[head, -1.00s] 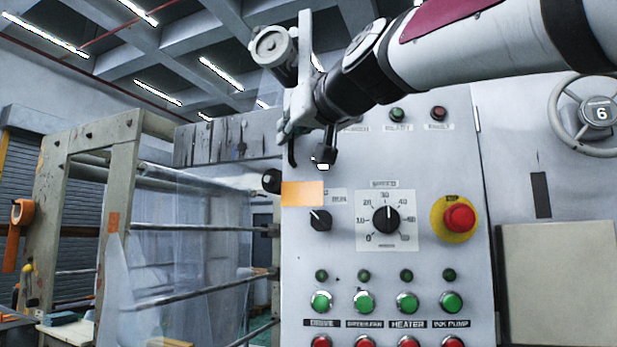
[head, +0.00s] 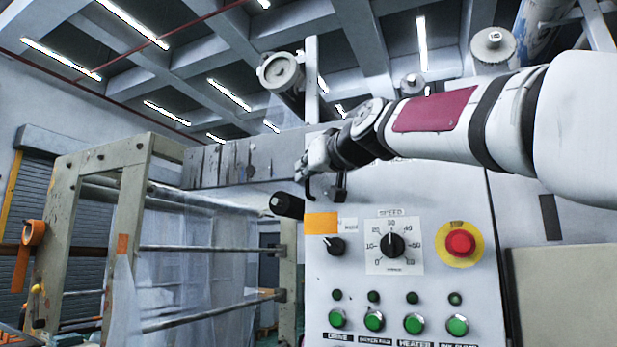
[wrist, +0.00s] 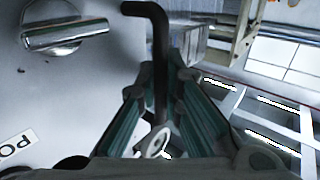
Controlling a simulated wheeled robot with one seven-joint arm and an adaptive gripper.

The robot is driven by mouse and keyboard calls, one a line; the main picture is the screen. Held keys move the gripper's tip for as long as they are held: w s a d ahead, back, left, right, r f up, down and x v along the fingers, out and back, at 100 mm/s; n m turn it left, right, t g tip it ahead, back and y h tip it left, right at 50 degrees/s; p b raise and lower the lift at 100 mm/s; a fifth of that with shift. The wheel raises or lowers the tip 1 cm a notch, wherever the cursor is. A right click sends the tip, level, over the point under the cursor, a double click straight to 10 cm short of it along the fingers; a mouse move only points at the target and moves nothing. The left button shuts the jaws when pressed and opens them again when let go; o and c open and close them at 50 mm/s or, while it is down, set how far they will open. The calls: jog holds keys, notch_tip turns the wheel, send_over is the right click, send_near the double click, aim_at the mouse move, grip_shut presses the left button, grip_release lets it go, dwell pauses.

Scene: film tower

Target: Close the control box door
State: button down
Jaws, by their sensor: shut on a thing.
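The grey control box (head: 420,290) faces me in the head view, with a speed dial (head: 392,244), a red stop button (head: 460,243) and several green buttons. I cannot tell which surface is its door. My gripper (head: 312,178) is near the upper left of this face, above an orange label (head: 321,223). In the wrist view my gripper (wrist: 158,110) is shut on a black bent rod (wrist: 159,50), which stands between the green-lined fingers. A flat grey panel (wrist: 70,90) with a silver handle (wrist: 66,36) lies left of the fingers. The rod's lower end is partly hidden.
A dark cylindrical knob (head: 287,206) sticks out at the box's left edge. A roller frame (head: 115,230) with clear film stands on the left. A grey panel (head: 565,290) is at the right. Open space shows above the frame.

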jog(key=c, duration=2)
grip_release()
jog(key=shift+w+d, duration=0.15)
jog(key=shift+d, duration=0.1)
jog(key=v, duration=1.2)
jog(key=s+d+f+m+g+h, duration=0.2)
jog(key=s+d+f, duration=0.3)
jog(key=f, duration=1)
jog(key=s+d+f+m+g+h, duration=0.1)
jog(key=s+d+f+g+h, duration=0.2)
jog(key=s+f, duration=0.9)
jog(key=s+d+f+m+g+h, duration=0.2)
jog(key=s+d+f+g, duration=0.3)
jog(key=f, duration=1.5)
jog(key=s+d+h, duration=0.1)
jog(key=s+d, duration=0.1)
jog(key=s, duration=0.1)
jog(key=shift+s+m, duration=0.3)
jog(key=shift+s, duration=0.05)
